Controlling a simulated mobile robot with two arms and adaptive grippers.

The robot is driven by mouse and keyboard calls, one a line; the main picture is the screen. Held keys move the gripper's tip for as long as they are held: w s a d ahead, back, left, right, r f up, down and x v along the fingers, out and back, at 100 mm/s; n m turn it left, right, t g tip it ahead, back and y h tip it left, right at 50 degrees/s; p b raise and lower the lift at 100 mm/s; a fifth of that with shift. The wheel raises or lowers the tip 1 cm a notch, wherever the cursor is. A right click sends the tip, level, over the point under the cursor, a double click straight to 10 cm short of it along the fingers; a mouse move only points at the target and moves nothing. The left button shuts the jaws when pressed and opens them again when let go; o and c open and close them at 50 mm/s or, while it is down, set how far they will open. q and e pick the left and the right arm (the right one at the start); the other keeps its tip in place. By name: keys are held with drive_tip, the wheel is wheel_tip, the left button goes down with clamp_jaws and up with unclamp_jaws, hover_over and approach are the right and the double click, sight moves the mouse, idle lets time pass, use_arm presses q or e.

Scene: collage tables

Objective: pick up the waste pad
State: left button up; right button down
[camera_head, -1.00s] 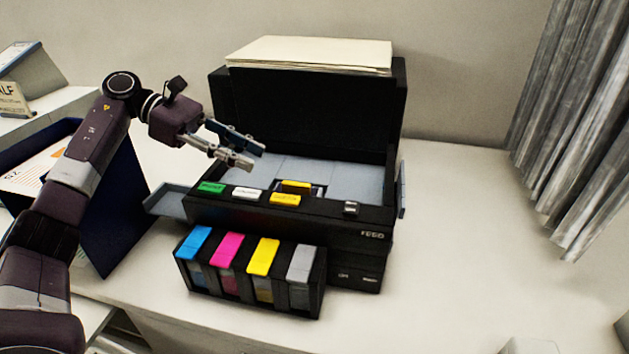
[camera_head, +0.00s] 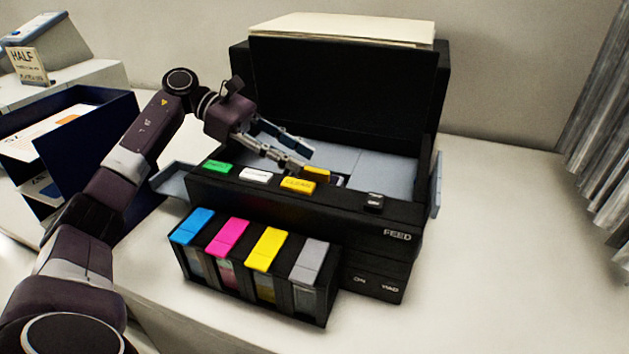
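The black printer (camera_head: 285,213) stands open on the table, its lid raised, with a grey interior (camera_head: 385,178). Inside, just behind the front edge, is a small block with a yellow top (camera_head: 316,173). I cannot tell whether it is the waste pad; no other thing in view is clearly a waste pad. My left gripper (camera_head: 307,158) is above the interior, its fingers pointing right and down, tips close above and beside the yellow-topped block. The fingers are apart with nothing visible between them. My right gripper is not in view.
A black holder with blue, magenta, yellow and grey cartridges (camera_head: 269,250) stands before the printer. Green, white and yellow buttons (camera_head: 298,186) line its front edge. A dark blue box (camera_head: 95,145) stands left, a grey curtain (camera_head: 605,130) right. The table right of the printer (camera_head: 500,240) is clear.

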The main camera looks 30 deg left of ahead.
sight(322, 171)
use_arm(q)
drive_tip(key=p+x, duration=0.2)
drive_tip(key=x, duration=0.2)
drive_tip(key=shift+s+p, duration=0.1)
drive_tip(key=shift+p, duration=0.2)
drive_tip(key=shift+d+f, duration=0.25)
drive_tip(key=shift+d, duration=0.35)
drive_tip(key=shift+c, duration=0.5)
clamp_jaws()
